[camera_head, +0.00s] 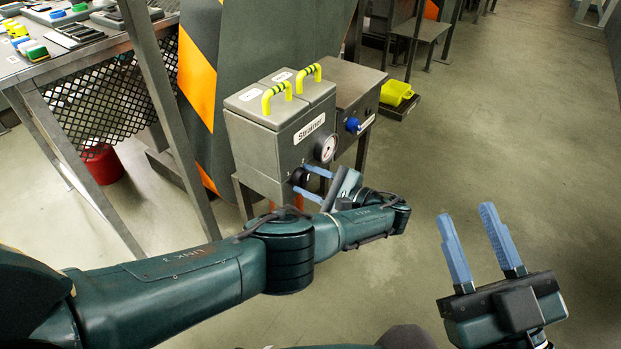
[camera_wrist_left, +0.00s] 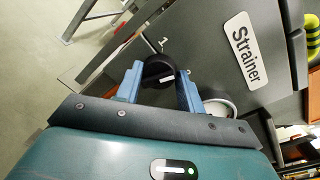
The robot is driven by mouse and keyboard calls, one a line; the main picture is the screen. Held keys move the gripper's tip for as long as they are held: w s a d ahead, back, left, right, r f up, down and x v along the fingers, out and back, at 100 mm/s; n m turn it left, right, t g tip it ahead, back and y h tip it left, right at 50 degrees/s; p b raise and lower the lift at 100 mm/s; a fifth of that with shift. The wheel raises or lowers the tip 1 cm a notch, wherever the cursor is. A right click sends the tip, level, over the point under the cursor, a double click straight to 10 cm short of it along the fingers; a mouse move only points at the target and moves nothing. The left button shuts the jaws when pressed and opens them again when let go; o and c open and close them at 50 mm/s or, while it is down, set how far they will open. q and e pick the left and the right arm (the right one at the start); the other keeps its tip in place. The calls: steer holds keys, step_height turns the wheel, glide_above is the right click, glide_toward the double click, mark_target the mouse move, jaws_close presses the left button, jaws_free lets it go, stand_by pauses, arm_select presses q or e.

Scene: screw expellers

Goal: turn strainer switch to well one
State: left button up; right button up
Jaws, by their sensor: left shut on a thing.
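The strainer (camera_head: 262,150) is a grey box with a white "Strainer" label, two yellow-handled lids and a round gauge (camera_head: 326,148). Its black round switch (camera_head: 299,176) is low on the front face. In the left wrist view the switch (camera_wrist_left: 158,66) sits between the blue fingers, with a white mark on it and a "1" printed beside it. Which position it points to is unclear. My left gripper (camera_head: 312,183) is shut on the switch; it also shows in the wrist view (camera_wrist_left: 158,78). My right gripper (camera_head: 466,214) is open and empty, over the floor at the lower right.
A grey box with a blue knob (camera_head: 352,125) stands right of the strainer, and a yellow bin (camera_head: 396,92) is behind it. A striped panel (camera_head: 198,80) and a metal table (camera_head: 70,55) stand to the left. The floor at right is clear.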

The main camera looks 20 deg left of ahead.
arm_select(q)
steer(key=n+p, duration=0.1)
steer(key=n, duration=0.4)
steer(key=shift+h, duration=0.3)
steer(key=n, duration=0.2)
steer(key=shift+a+n+t, duration=0.1)
steer(key=shift+n+t, duration=0.2)
steer(key=shift+n, duration=0.1)
steer(key=n, duration=0.3)
steer(key=shift+s+f, duration=0.1)
steer(key=shift+n, duration=0.4)
arm_select(e)
steer(key=shift+s+a+f+m+g+h, duration=0.1)
steer(key=shift+s+f+m+g+h, duration=0.1)
steer(key=shift+f+m+h, duration=0.3)
steer(key=shift+s+a+f+m+g+h, duration=0.1)
steer(key=shift+s+f+m+g+h, duration=0.15)
steer(key=shift+f, duration=0.4)
steer(key=shift+w, duration=0.15)
steer(key=shift+r, duration=0.1)
arm_select(q)
steer(key=o, duration=1)
arm_select(e)
steer(key=shift+d, duration=0.15)
